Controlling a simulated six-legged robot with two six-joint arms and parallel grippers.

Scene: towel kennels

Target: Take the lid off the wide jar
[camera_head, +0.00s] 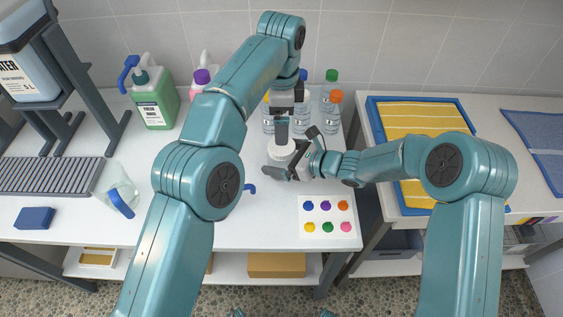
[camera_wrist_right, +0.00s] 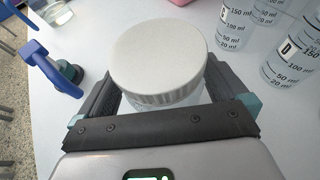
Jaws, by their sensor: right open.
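The wide jar has a round white lid with a ribbed edge on it. The lid (camera_head: 281,147) shows in the head view near the middle of the white table, and large in the right wrist view (camera_wrist_right: 158,50). A little clear jar body (camera_wrist_right: 185,101) shows under the lid. My right gripper (camera_head: 291,163) is open, with one dark finger on each side of the jar; it also shows in the right wrist view (camera_wrist_right: 160,80). Whether the fingers touch the jar is unclear. My left gripper (camera_head: 282,130) points down at the lid's far edge; its jaws are not clear.
Clear bottles with coloured caps, one orange-capped (camera_head: 333,108), stand close behind the jar. A green jug (camera_head: 153,105) stands at the back left. A white card with coloured knobs (camera_head: 327,241) lies in front right. A blue tray with a yellow towel (camera_head: 420,118) is on the right table.

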